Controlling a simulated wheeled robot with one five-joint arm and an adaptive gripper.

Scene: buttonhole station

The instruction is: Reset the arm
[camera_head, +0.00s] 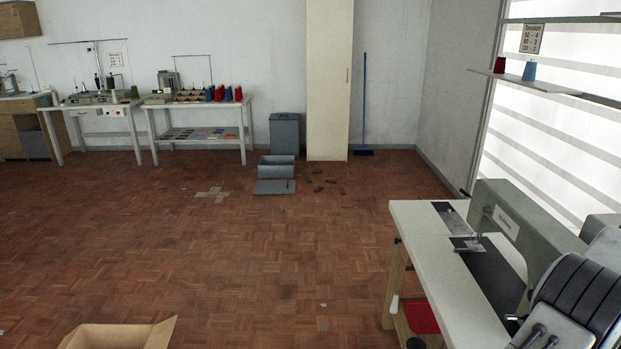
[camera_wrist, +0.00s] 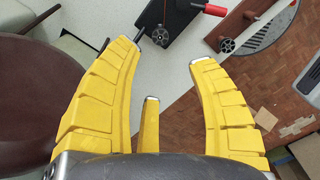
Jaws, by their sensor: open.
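My gripper (camera_wrist: 170,70) shows in the wrist view with its yellow fingers spread apart. It is open, and nothing is between the fingers. Beyond the fingertips is a pale table top (camera_wrist: 165,75) with a dark machine part (camera_wrist: 180,22) on it, which has a red-handled lever. The gripper is not seen in the head view. In the head view, a sewing machine (camera_head: 540,225) stands on a white table (camera_head: 425,235) at the right.
A dark brown round seat (camera_wrist: 25,80) is at the left of the wrist view. An open cardboard box (camera_head: 120,336) sits on the floor at the bottom left of the head view. Dark scraps (camera_head: 325,187) lie near a grey bin (camera_head: 284,135). The middle floor is mostly clear.

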